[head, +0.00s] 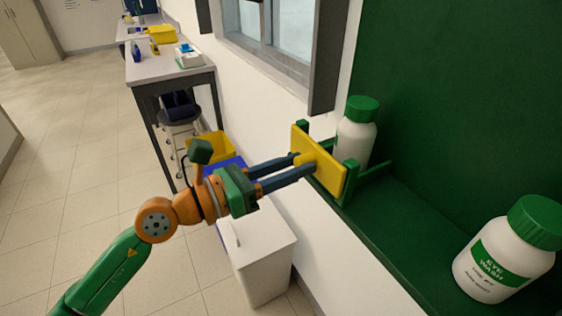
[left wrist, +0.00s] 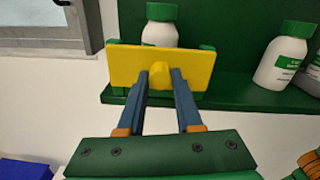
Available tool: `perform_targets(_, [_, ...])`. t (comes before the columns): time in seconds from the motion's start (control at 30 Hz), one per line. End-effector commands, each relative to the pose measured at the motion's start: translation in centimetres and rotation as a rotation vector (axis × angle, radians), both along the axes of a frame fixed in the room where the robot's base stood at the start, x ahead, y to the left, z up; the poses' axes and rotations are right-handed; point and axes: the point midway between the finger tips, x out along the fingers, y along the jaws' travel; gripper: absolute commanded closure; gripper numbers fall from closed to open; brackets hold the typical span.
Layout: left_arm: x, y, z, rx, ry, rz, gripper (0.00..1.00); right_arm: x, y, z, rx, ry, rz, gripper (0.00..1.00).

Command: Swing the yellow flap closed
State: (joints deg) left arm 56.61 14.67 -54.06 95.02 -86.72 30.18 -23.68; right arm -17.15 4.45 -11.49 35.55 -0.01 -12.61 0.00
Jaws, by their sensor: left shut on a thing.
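The yellow flap (head: 331,178) is a flat plate with a round knob on its front. It stands roughly upright between two green posts (head: 350,173) at the shelf's front edge, across the lower part of a white bottle (head: 355,137) with a green cap. In the left wrist view the flap (left wrist: 198,66) hides the bottle's lower part, and its knob (left wrist: 159,70) sits between the fingertips. My left gripper (head: 304,163) is shut on this knob. I cannot tell whether the flap is flush with both posts. My right gripper is not in view.
The green shelf (head: 400,225) holds an eye wash bottle (head: 500,262) at the right. A white bin (head: 262,262), a yellow box (head: 214,146) and a blue box (left wrist: 25,169) are below. A window (head: 275,40) is at the back, beside a side table (head: 165,70).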

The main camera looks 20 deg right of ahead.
Motion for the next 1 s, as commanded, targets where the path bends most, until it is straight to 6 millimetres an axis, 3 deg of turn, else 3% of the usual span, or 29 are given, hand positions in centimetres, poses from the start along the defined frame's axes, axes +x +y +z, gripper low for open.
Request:
perform_targets(0.33, [0.1,0.0,0.1,-0.004,-0.002,0.003,1.0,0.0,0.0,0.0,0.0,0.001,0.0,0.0])
perform_targets(0.37, [0.1,0.0,0.1,-0.004,-0.002,0.003,0.61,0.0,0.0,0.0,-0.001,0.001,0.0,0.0])
perform_targets(0.47, [0.1,0.0,0.1,-0.004,-0.001,0.003,0.35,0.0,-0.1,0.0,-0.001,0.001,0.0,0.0])
perform_targets(0.77, [0.0,0.1,0.0,-0.002,0.0,0.002,0.35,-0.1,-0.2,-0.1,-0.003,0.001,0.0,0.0])
perform_targets(1.0, [-0.8,4.7,-0.6,0.0,-0.003,0.004,0.35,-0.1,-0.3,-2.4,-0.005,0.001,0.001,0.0])
